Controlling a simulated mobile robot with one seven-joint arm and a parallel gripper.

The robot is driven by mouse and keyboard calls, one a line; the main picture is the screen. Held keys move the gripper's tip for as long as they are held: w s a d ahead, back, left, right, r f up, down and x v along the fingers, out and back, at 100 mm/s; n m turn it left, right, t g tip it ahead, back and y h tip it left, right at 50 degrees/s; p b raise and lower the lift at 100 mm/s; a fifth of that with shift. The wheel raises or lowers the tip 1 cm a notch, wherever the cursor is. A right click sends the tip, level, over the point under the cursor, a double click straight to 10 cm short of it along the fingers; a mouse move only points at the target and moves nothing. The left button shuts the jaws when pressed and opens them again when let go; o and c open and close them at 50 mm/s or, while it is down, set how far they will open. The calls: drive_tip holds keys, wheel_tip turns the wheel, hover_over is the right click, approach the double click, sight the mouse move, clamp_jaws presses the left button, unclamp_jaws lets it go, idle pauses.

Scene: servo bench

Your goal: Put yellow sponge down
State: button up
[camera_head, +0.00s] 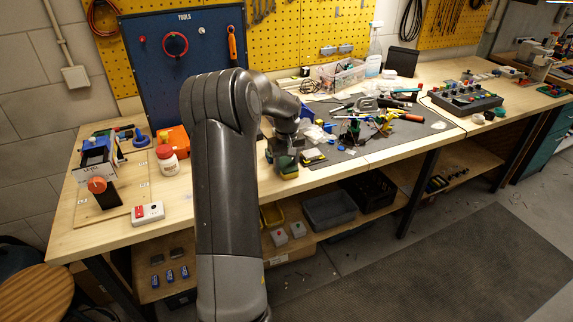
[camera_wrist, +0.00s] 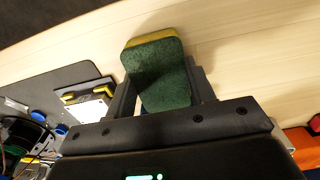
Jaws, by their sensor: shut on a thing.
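The yellow sponge (camera_wrist: 155,72) is between the fingers of my gripper (camera_wrist: 163,95) in the wrist view. Its green scouring side faces the camera and a yellow edge shows at the top. In the head view my gripper (camera_head: 286,160) is over the bench near its front edge, with the sponge (camera_head: 289,175) low in its fingers. The gripper is shut on the sponge. Whether the sponge touches the bench top (camera_head: 222,196) is unclear.
A black-and-yellow item with a white label (camera_head: 312,157) lies just right of the gripper, on the grey mat (camera_head: 375,148) with several tools. A white jar (camera_head: 168,158), an orange box (camera_head: 175,138) and a red-button switch box (camera_head: 147,213) stand to the left. Bare wood lies along the front edge.

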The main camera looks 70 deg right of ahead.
drive_tip(key=shift+f, duration=0.1)
drive_tip(key=o, duration=1.1)
